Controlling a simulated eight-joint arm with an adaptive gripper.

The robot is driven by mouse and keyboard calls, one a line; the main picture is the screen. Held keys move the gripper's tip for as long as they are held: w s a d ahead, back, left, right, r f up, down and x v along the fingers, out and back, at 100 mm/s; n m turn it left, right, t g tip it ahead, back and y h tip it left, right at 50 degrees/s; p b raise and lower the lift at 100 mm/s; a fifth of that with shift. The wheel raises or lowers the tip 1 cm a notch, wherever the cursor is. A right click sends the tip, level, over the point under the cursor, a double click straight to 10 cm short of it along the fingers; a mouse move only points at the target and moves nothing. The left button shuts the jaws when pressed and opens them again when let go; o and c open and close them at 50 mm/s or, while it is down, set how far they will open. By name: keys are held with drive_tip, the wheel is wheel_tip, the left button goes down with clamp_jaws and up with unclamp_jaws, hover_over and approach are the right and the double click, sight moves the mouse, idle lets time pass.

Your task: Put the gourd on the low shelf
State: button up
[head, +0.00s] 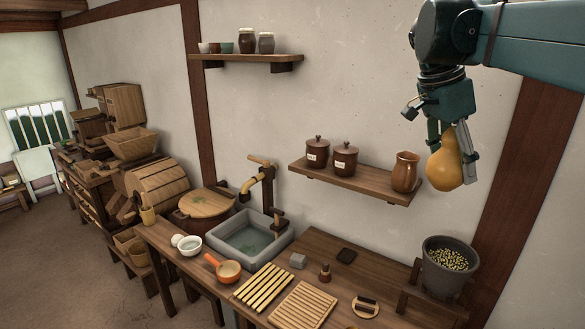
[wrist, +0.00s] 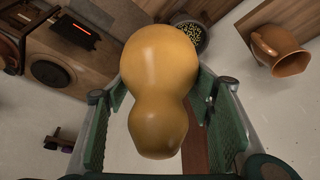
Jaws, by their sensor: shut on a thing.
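The gourd (head: 443,170) is a smooth yellow-orange body with a narrower end. My gripper (head: 455,160) is shut on it and holds it in the air, to the right of the low shelf and above the dark pot. In the wrist view the gourd (wrist: 160,85) fills the space between the green finger pads of my gripper (wrist: 160,120). The low shelf (head: 300,166) is a wooden board on the wall. Two lidded brown jars (head: 345,158) stand on its left half and a brown jug (head: 405,171) near its right end, with bare board between.
The jug also shows in the wrist view (wrist: 278,50). A higher shelf (head: 230,59) holds several small jars. Below are a stone sink (head: 250,238), a counter (head: 320,250) with slatted racks, and a dark pot (head: 447,265) of pale beans. A dark post (head: 530,140) stands at right.

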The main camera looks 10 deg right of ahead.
drive_tip(key=w+r+p, duration=0.2)
drive_tip(key=w+p, duration=0.3)
drive_tip(key=w, duration=0.7)
drive_tip(key=p, duration=1)
hover_over(376, 184)
wheel_tip(376, 184, down, 8)
drive_tip(key=shift+f+n, duration=0.15)
drive_tip(key=shift+n, duration=0.25)
drive_tip(key=shift+w+d, duration=0.1)
drive_tip(key=shift+f, duration=2.9)
drive_tip(key=shift+f, duration=2.1)
drive_tip(key=shift+f, duration=0.1)
